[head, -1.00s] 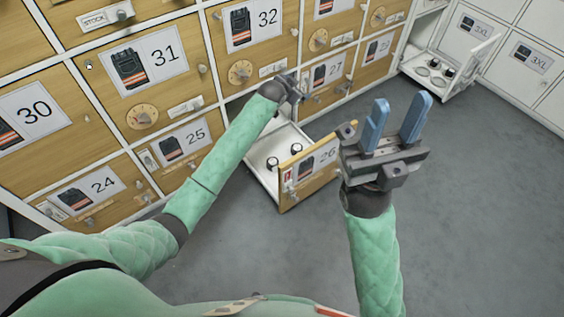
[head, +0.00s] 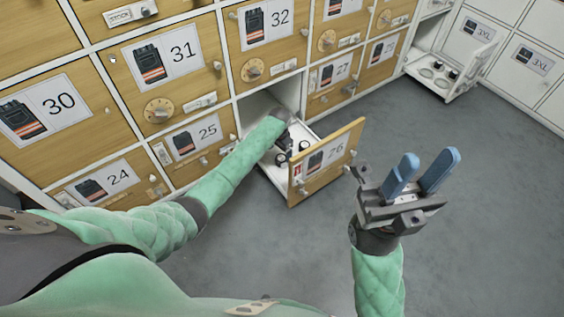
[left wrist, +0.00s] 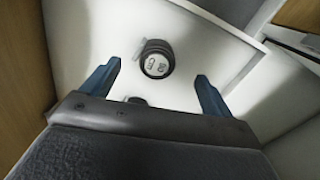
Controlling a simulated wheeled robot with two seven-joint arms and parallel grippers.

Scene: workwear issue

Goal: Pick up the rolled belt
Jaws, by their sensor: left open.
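Two dark rolled belts, one to the left (head: 281,159) and one to the right (head: 304,146), stand in the open drawer 26 (head: 312,188). In the left wrist view, one rolled belt (left wrist: 156,58) with a pale label reading "80 cm" lies ahead between my open fingers, apart from them. A second dark roll (left wrist: 136,100) is mostly hidden behind the gripper body. My left gripper (left wrist: 158,70) is open and empty over the drawer; in the head view my arm partly hides it. My right gripper (head: 429,166) is open and empty, right of the drawer front.
The drawer's wooden front stands close to the right of my left gripper. Closed numbered lockers, such as 31 (head: 160,75) and 25 (head: 200,138), line the wall. Another drawer (head: 440,80) with dark rolls is open at upper right. The grey floor (head: 480,200) is clear.

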